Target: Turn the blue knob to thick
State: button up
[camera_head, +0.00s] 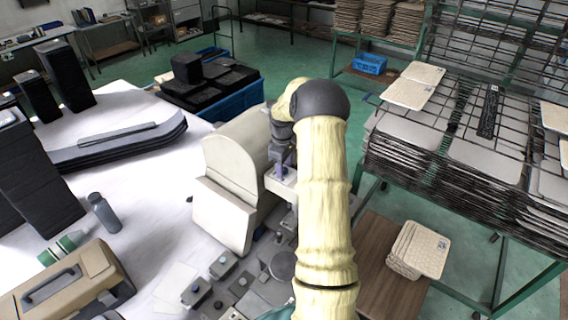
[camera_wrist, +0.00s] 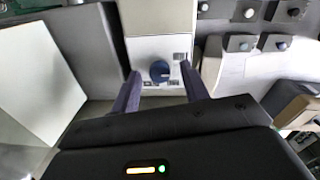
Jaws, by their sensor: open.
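The blue knob (camera_wrist: 159,71) is round and sits on a light panel (camera_wrist: 150,48) in the wrist view. Small dark label marks lie beside it, too small to read. My gripper (camera_wrist: 158,80) is open, with one dark finger on each side of the knob in the picture. I see a gap between the knob and each finger; I cannot tell how far the fingertips are from the panel. In the head view my gripper (camera_head: 283,172) is at the cream machine (camera_head: 230,165), partly behind my arm. The knob cannot be made out clearly there.
Several small knob boxes (camera_head: 197,292) stand on the white table left of my arm. A wire rack (camera_head: 450,150) with pale panels stands on the right. A bottle (camera_head: 104,213) and a tan case (camera_head: 70,285) are at the lower left.

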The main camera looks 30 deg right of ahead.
grip_shut()
jog(key=shift+m, duration=0.4)
jog(key=m+b, duration=0.2)
jog(key=m, duration=0.7)
jog(key=shift+w+m+b, duration=0.1)
jog(key=shift+m+b, duration=0.25)
jog(key=shift+m, duration=0.05)
jog(key=m, duration=0.6)
jog(key=shift+g, duration=0.4)
jog(key=m, duration=0.7)
jog(key=shift+y+p, duration=0.3)
jog(key=shift+p, duration=0.1)
jog(key=shift+m, duration=0.3)
